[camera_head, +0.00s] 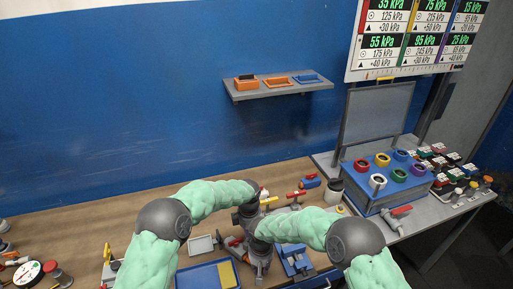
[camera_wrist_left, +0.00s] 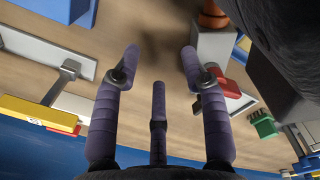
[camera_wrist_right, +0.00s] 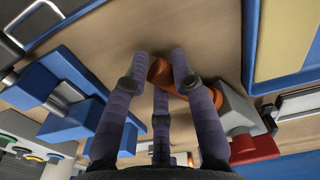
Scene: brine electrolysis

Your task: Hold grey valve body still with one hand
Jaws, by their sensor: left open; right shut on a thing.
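The grey valve body (camera_wrist_right: 238,108) shows in the right wrist view, with an orange cylindrical end (camera_wrist_right: 200,90) and a red part (camera_wrist_right: 255,148) beside it. My right gripper (camera_wrist_right: 160,62) is closed around the orange end. In the left wrist view the grey body (camera_wrist_left: 213,48) lies on the bench with its red part (camera_wrist_left: 227,86). My left gripper (camera_wrist_left: 160,62) is open and empty, its right finger close beside the valve body. In the head view the grippers and arms cover most of the valve; some red (camera_head: 233,242) shows beside them.
A blue tray (camera_head: 190,282) with a yellow item stands at the front. A blue fixture (camera_head: 296,262) is right of my right gripper. Several small valves (camera_head: 295,194) lie behind. A blue box with coloured rings (camera_head: 385,198) stands at the right.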

